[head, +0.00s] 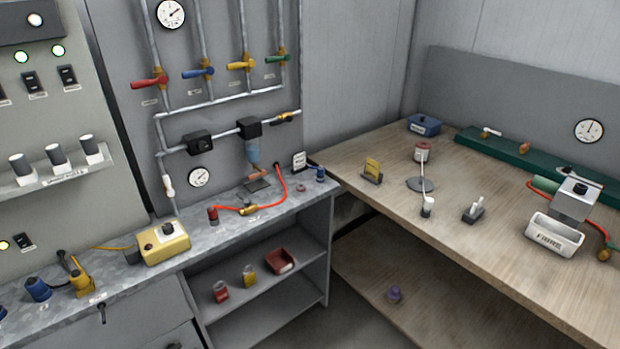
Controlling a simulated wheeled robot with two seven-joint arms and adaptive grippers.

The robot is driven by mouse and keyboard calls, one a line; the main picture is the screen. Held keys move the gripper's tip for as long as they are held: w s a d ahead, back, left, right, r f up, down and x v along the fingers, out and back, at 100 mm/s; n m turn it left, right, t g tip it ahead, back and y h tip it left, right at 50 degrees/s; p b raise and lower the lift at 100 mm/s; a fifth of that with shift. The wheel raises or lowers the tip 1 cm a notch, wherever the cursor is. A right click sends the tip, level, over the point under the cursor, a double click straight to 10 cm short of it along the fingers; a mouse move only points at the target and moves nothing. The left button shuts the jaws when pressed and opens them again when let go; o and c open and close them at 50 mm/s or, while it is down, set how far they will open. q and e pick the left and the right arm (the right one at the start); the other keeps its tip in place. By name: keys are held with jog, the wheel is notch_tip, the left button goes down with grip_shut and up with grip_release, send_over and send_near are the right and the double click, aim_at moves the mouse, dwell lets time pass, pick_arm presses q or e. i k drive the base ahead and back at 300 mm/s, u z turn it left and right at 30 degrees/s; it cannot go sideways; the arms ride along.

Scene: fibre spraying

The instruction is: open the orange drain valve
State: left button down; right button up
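A filter unit with a blue bowl (252,150) hangs under the pipe on the back panel. A small orange-brown piece (259,174) sits below the bowl, above a dark plate (258,186) on the grey bench; it looks like the drain valve, but its handle position is too small to tell. Another orange-yellow valve (285,118) is on the pipe to the right of the filter. An orange-brown fitting (249,209) lies on the bench on the red hose. Neither of my grippers is in view.
Red (150,83), blue (198,74), yellow (241,66) and green (278,58) levers sit on the upper pipes. A yellow box (164,244) and red hose (283,183) occupy the grey bench. The wooden table (480,222) at right holds a white tray (553,236).

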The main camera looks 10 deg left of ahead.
aim_at(262, 172)
jog(key=z, duration=0.45)
jog(key=i, duration=1.05)
jog(key=u, duration=0.4)
